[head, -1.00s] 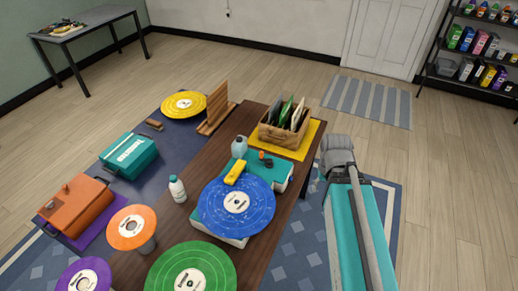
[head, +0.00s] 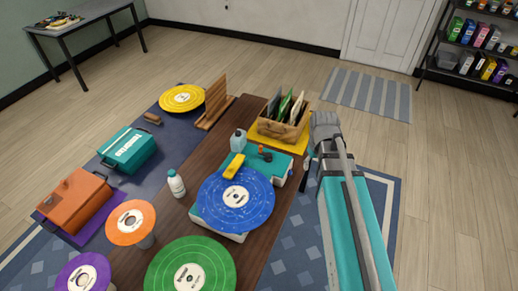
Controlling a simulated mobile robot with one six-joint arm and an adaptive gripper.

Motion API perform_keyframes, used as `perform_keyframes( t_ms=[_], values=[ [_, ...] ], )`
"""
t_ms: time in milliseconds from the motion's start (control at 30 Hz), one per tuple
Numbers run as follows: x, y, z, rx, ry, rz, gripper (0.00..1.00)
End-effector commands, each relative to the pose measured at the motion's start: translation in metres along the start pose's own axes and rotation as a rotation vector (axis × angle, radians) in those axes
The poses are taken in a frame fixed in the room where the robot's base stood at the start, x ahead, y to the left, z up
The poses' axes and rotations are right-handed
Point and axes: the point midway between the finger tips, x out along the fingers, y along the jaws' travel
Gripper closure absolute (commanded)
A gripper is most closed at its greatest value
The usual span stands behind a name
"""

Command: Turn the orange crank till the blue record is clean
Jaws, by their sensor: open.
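The blue record (head: 258,207) lies on a teal and white machine (head: 271,171) on the brown table. Light specks show on the record. A yellow block (head: 234,165) sits over the record's far edge. My gripper (head: 308,165) is at the table's right edge, right of the machine and apart from the orange part. Its fingers are small and partly hidden behind my grey wrist.
Green (head: 206,258), orange (head: 130,212) and purple (head: 70,277) records stand near the front. A white bottle (head: 176,184) and a clear jug (head: 238,141) stand on the table. A wooden crate of sleeves (head: 273,128) is at the far end, near my gripper.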

Motion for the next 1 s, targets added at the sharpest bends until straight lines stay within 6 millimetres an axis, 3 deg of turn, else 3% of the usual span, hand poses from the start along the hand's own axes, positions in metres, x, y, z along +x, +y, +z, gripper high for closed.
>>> perform_keyframes(
  t_ms=[33,300,500,700,1000],
  values=[
    [0.001,-0.005,-0.03,-0.077,0.0,0.0,0.39],
    [0.003,-0.058,-0.149,-0.585,0.001,0.0,0.39],
    [0.004,-0.102,-0.215,-0.902,0.001,0.0,0.39],
    [0.004,-0.127,-0.244,-1.063,0.001,0.0,0.39],
    [0.004,-0.131,-0.246,-1.091,0.001,0.0,0.39]
  ],
)
